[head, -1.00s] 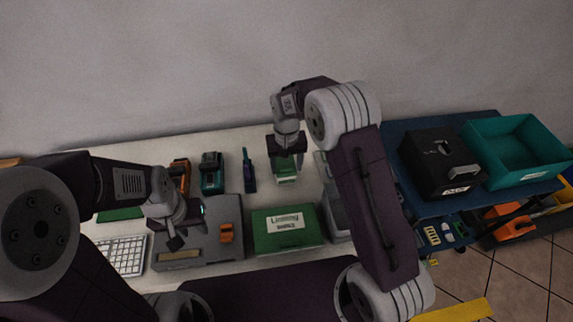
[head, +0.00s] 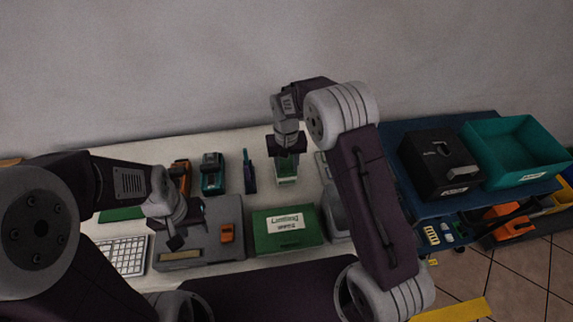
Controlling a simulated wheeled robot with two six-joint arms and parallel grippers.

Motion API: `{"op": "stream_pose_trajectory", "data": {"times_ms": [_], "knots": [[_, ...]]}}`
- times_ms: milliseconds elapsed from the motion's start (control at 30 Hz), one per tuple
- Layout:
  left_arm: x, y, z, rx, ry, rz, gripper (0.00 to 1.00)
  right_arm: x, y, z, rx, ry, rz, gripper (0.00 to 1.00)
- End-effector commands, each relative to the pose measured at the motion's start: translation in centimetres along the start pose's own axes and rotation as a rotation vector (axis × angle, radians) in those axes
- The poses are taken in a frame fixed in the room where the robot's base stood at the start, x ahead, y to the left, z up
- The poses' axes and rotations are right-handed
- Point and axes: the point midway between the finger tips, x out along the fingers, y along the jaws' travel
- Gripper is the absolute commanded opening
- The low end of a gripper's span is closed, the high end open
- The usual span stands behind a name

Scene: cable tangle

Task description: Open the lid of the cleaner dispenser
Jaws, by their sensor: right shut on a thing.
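A small pale container with green on its upper part (head: 287,179) stands on the white table below my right gripper; it looks like the cleaner dispenser. My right gripper (head: 287,155) points down and is shut on its upper part. The gripper hides most of the top, so I cannot tell how far the lid is raised. My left gripper (head: 176,240) hangs over the left part of a grey case (head: 205,256), away from the dispenser. Its fingers are dark and small, and I cannot tell whether they are open.
A green labelled box (head: 287,240) lies in front of the dispenser. A teal-and-black device (head: 212,174) and a blue upright tool (head: 249,172) stand to its left. A keyboard (head: 127,255) is at the left. A black box (head: 437,163) and a teal bin (head: 517,151) stand on the blue cart.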

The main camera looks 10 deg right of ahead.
Motion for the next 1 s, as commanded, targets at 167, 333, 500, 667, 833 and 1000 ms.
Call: {"op": "stream_pose_trajectory", "data": {"times_ms": [167, 333, 500, 667, 833, 1000], "knots": [[-1.2, 0.0, -0.1, 0.000, 0.000, 0.000, 0.36, -1.2, 0.0, -1.0, 0.000, 0.020, -0.003, 0.00], [-2.6, 0.1, -0.3, 0.000, 0.000, 0.000, 0.36, -2.1, 0.0, -1.7, 0.000, 0.022, -0.003, 0.00], [-3.9, 0.1, -0.4, 0.000, 0.000, 0.000, 0.36, -2.8, 0.0, -2.6, 0.000, 0.023, -0.003, 0.00], [-4.7, 0.1, -0.5, 0.000, 0.000, 0.000, 0.36, -3.2, 0.0, -3.3, 0.000, 0.022, -0.002, 0.00], [-5.2, 0.1, -0.5, 0.000, 0.000, 0.000, 0.36, -3.4, 0.0, -4.0, 0.000, 0.023, -0.002, 0.00], [-5.5, 0.1, -0.6, 0.000, 0.000, 0.000, 0.36, -3.4, 0.0, -4.3, 0.000, 0.022, -0.002, 0.00]]}}
